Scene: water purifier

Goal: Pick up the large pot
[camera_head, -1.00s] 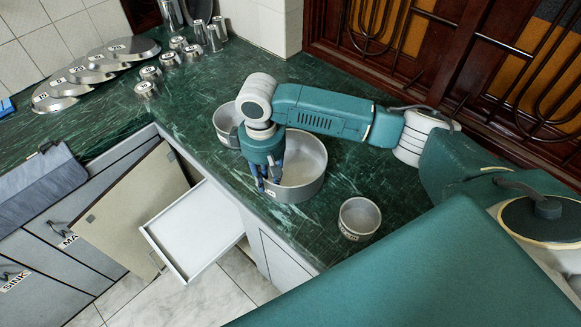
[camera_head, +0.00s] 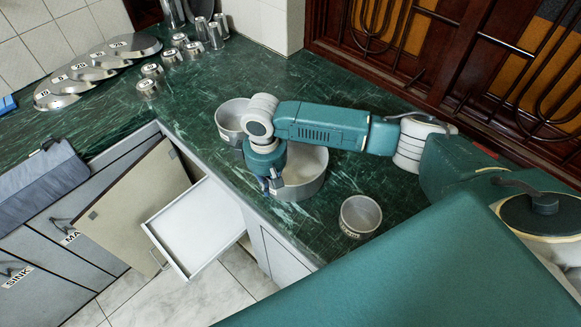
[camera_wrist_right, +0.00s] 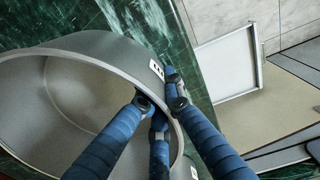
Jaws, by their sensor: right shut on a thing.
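The large pot (camera_head: 309,178) is a round grey metal pot on the green counter near its front edge. Its open mouth and wall fill the left of the right wrist view (camera_wrist_right: 75,95). My right gripper (camera_head: 271,184) is at the pot's left front rim. In the right wrist view its blue fingers (camera_wrist_right: 160,100) straddle the rim, some inside and one outside, and are shut on the pot wall. The pot looks upright and still on the counter. My arm hides part of its back rim. My left gripper is not in view.
A medium pot (camera_head: 229,117) stands close behind left, and a small pot (camera_head: 360,215) stands to the right. An open drawer (camera_head: 198,226) juts out below the counter edge. Steel lids (camera_head: 97,68) and several cups (camera_head: 153,72) are at the back left.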

